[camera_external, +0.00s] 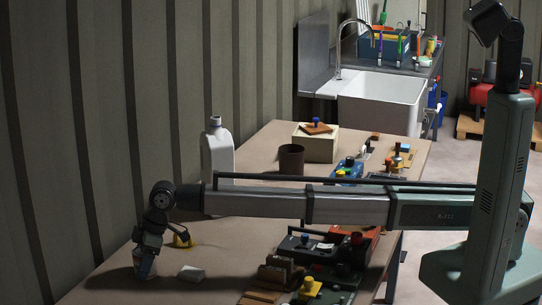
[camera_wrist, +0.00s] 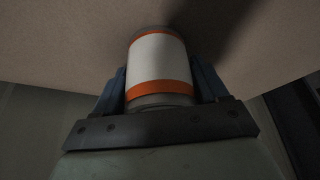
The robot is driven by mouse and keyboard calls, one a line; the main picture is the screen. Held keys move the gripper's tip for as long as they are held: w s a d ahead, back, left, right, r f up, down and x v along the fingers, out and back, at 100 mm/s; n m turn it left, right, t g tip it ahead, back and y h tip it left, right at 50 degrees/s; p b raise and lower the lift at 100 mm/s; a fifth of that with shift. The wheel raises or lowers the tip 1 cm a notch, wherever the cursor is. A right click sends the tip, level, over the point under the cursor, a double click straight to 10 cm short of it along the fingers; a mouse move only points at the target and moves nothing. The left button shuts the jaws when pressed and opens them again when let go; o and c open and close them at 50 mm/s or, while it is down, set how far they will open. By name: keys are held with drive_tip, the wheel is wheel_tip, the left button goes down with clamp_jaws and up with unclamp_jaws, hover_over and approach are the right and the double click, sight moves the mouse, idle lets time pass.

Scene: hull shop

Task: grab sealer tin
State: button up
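The sealer tin, a cylinder with a white label, orange bands and grey metal ends, is between the fingers of my gripper (camera_wrist: 160,88). In the wrist view the tin (camera_wrist: 158,62) fills the space between the two blue fingers, with no clear gap on either side. In the external view my gripper (camera_external: 147,258) points down over the near left part of the table, and the tin (camera_external: 145,269) shows small and dark below it. I cannot tell whether the tin touches the tabletop.
A white jug (camera_external: 217,155) and a brown cup (camera_external: 291,160) stand farther back. Trays and tools crowd the right side, under my arm.

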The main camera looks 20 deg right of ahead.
drive_tip(key=c, duration=0.8)
drive_tip(key=shift+c, duration=0.2)
